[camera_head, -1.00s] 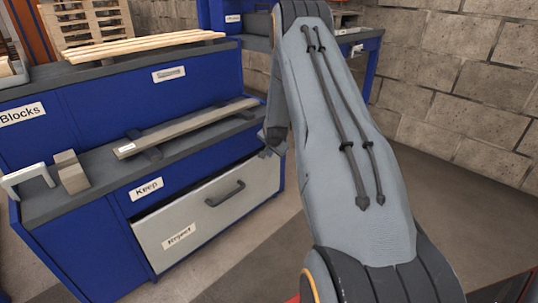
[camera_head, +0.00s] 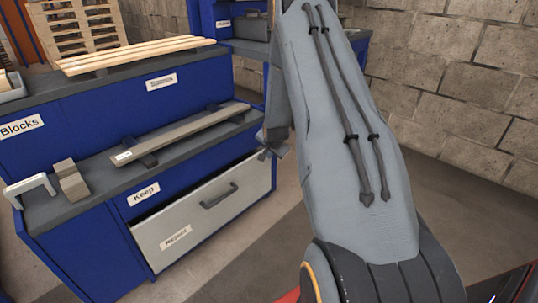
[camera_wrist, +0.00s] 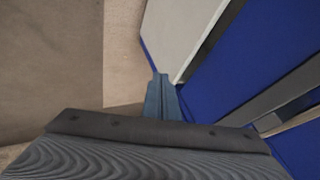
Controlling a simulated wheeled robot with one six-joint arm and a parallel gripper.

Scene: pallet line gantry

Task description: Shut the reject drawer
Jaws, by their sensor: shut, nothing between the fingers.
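The reject drawer (camera_head: 205,222) has a pale front with a dark bar handle (camera_head: 219,196) and a label reading Reject. It sits low in the blue bench, below the Keep label (camera_head: 143,194), and its front stands out from the bench with a dark gap along the top. My gripper (camera_head: 272,153) is beside the drawer's upper right corner, partly hidden by my arm. In the wrist view my gripper (camera_wrist: 162,84) is shut and empty, with the pale drawer front (camera_wrist: 178,35) just beyond its tips. I cannot tell whether they touch.
The bench top holds a wooden plank (camera_head: 190,135) on dark supports, a wooden block (camera_head: 70,180) and a pale bracket (camera_head: 31,188). A block wall (camera_head: 460,90) stands at the right. The floor (camera_head: 265,245) before the drawer is clear.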

